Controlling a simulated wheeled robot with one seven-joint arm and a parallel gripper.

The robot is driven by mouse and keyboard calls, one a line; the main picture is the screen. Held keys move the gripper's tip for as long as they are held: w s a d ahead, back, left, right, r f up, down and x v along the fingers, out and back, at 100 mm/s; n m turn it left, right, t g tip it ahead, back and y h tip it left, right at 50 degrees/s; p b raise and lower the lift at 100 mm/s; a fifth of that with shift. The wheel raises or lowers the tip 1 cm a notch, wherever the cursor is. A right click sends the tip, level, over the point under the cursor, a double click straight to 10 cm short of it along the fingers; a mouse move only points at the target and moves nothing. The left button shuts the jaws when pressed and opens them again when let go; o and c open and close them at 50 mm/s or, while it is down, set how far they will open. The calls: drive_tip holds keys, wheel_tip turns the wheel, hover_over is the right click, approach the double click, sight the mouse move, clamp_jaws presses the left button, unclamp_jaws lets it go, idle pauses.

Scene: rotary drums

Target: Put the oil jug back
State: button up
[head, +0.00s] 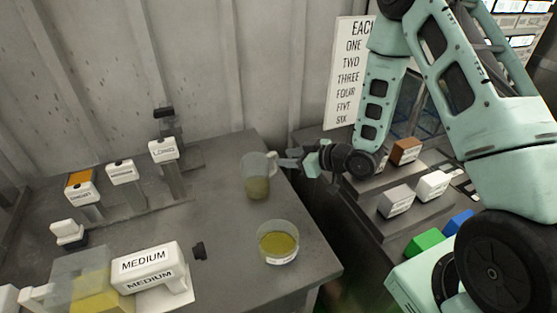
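The oil jug (257,178) is a clear, upright jug with yellowish liquid in its lower part. It is at the right side of the grey table, with its handle toward the right. I cannot tell whether its base touches the table. My gripper (287,160) reaches in from the right, with its grey fingertips at the jug's handle. The view is too small to show whether the fingers are closed on the handle or only beside it. A clear round container (278,243) with yellow-green liquid stands nearer the table's front right.
A white block labelled MEDIUM (150,267) stands by a clear box (72,285) at front left. Labelled levers (122,172) line the back left. A second surface with coloured blocks (424,242) lies right, beyond a gap.

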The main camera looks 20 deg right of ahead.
drive_tip(key=b+v, duration=0.1)
drive_tip(key=v, duration=0.6)
drive_tip(key=s+a+r+g+h, duration=0.3)
drive_tip(key=a+r+g+h, duration=0.1)
drive_tip(key=a, duration=0.6)
drive_tip(key=s+a+r+g+h, duration=0.1)
drive_tip(key=s+a+r+g, duration=0.1)
drive_tip(key=s, duration=0.5)
drive_tip(key=s+a+r+g+h, duration=0.1)
drive_tip(key=s+a+r+g, duration=0.1)
drive_tip(key=s, duration=0.6)
drive_tip(key=s+a+r+g+h, duration=0.1)
drive_tip(key=s+a+r+g, duration=0.1)
drive_tip(key=s, duration=0.6)
drive_tip(key=shift+a+r+n+g, duration=0.3)
drive_tip(key=shift+r+n+g, duration=0.1)
drive_tip(key=shift+r, duration=0.05)
